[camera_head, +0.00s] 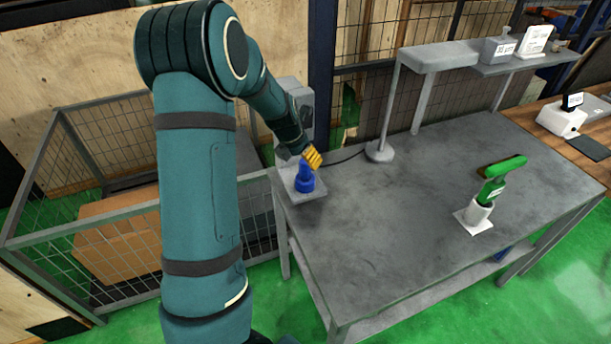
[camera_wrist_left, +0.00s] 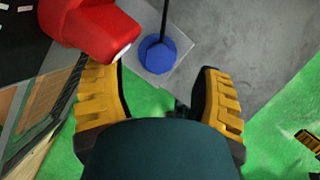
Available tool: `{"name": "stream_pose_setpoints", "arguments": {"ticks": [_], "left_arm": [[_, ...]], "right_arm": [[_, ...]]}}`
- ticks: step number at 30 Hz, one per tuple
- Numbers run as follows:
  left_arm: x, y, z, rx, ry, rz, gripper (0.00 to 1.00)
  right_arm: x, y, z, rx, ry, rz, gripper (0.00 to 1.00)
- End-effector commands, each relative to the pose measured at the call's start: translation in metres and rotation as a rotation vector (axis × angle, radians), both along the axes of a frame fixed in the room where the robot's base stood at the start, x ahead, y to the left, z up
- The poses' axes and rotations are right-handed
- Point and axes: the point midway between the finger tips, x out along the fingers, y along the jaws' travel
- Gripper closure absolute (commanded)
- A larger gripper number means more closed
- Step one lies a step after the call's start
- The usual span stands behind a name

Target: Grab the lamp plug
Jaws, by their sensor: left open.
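The lamp plug appears to be the blue piece (camera_head: 304,180) standing on a grey plate at the table's left corner. In the left wrist view the blue piece (camera_wrist_left: 158,56) looks round, with a thin black line, apparently its cable, running up from it. My left gripper (camera_head: 313,158) is just above it in the head view, its yellow fingers partly covering the piece's top. In the left wrist view my left gripper (camera_wrist_left: 158,85) is open and empty, with the blue piece beyond the gap between its fingers. Contact is not visible.
A red piece (camera_wrist_left: 92,24) with a white end lies close to the left finger. The lamp base (camera_head: 380,151) stands on the grey table (camera_head: 400,220). A ridged yellow piece (camera_wrist_left: 308,140), apparently my right gripper, shows at the edge.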

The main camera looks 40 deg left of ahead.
Motion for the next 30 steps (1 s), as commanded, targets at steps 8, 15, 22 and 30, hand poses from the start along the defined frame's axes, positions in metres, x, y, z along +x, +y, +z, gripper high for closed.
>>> {"name": "stream_pose_setpoints", "arguments": {"ticks": [8, 15, 22, 30], "left_arm": [[0.007, 0.001, -0.021, 0.000, 0.000, 0.000, 0.33], [0.019, 0.002, -0.051, 0.000, 0.001, 0.001, 0.33], [0.022, 0.002, -0.057, 0.000, -0.002, 0.000, 0.33], [0.022, 0.002, -0.057, 0.000, -0.001, 0.000, 0.84]], "right_arm": [[0.000, 0.000, -0.005, -0.001, 0.000, 0.000, 0.53], [0.000, 0.000, -0.010, -0.002, 0.000, 0.000, 0.53], [0.000, 0.000, -0.010, -0.002, -0.001, -0.001, 0.53], [0.000, 0.000, -0.010, -0.002, 0.000, 0.000, 0.53]]}}
